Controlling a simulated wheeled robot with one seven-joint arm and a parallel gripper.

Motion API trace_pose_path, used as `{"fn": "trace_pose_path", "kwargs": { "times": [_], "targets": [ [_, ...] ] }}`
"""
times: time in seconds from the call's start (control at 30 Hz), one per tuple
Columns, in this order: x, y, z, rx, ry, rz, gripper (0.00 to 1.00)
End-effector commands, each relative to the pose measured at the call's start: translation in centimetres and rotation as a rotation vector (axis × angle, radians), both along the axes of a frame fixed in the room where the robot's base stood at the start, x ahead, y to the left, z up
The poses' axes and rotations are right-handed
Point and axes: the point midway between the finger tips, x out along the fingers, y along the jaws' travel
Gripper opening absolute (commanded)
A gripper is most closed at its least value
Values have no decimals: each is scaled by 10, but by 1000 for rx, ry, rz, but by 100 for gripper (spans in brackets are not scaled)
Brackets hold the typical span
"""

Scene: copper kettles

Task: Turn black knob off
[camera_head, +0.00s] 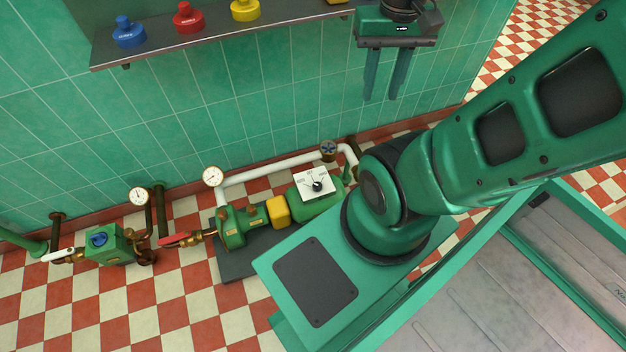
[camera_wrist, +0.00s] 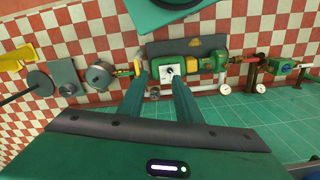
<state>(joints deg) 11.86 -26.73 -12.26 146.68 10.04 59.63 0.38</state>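The black knob (camera_head: 317,186) sits on a white dial plate (camera_head: 306,178) with small printed marks, on top of a green motor-like body (camera_head: 318,203) near the floor by the tiled wall. The marks are too small to read. My gripper (camera_head: 385,98) is open and empty, fingers pointing down, high above and to the right of the knob in the head view. In the wrist view the knob (camera_wrist: 169,71) shows far off between my two fingers (camera_wrist: 161,76), not touched by them.
A shelf (camera_head: 215,38) on the wall carries blue (camera_head: 128,32), red (camera_head: 188,17) and yellow (camera_head: 245,9) containers. White pipe (camera_head: 265,166), gauges (camera_head: 213,176), a red-handled valve (camera_head: 176,240) and a green box with a blue knob (camera_head: 99,239) flank the pump. Checkered floor in front is clear.

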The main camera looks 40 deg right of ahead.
Motion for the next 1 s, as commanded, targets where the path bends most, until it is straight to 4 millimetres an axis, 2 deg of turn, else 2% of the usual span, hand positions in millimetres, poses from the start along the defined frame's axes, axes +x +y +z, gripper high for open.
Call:
{"fn": "trace_pose_path", "kwargs": {
  "times": [0.13,0.17,0.23,0.27,0.37,0.47,0.67,0.87,1.0],
  "targets": [
    [0,0,0,0,0,0,31],
    [0,0,0,0,0,0,34],
    [-6,0,2,0,-6,2,50],
    [-10,0,4,0,-12,4,50],
    [-3,-3,1,-5,-10,17,50],
    [16,-10,-7,-17,-1,50,50],
    [66,-25,-38,-42,12,146,50],
    [115,-37,-81,-59,20,245,50],
    [145,-42,-117,-66,24,315,50]
  ]
}}
